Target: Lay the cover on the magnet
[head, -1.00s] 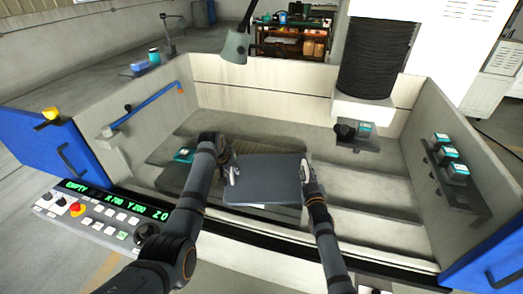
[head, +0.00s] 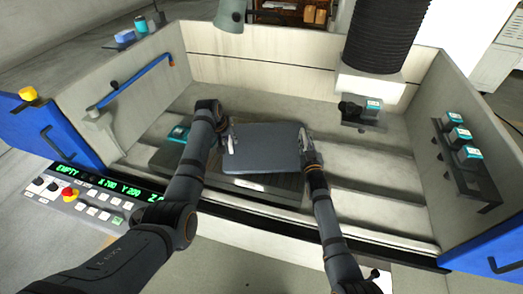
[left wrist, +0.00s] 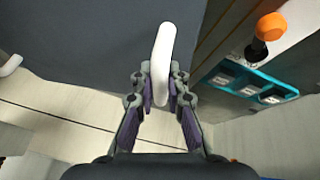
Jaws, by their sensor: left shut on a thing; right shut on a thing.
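The cover (head: 265,148) is a flat dark blue-grey plate with a white handle at each side. It is held level over the magnet (head: 285,184), a dark ribbed block in the machine's tank. The cover hides much of the magnet; its front strip with a white label shows. I cannot tell whether they touch. My left gripper (head: 231,142) is shut on the cover's left handle; in the left wrist view the gripper (left wrist: 160,88) has its fingers on both sides of the white handle (left wrist: 163,50). My right gripper (head: 307,155) is shut on the right handle.
A teal piece (head: 178,133) lies left of the magnet. A black bellows column (head: 386,35) stands at the back right. Small teal-topped boxes (head: 459,134) sit on a right-wall shelf. A control panel (head: 92,200) is at front left. The tank's right floor is mostly clear.

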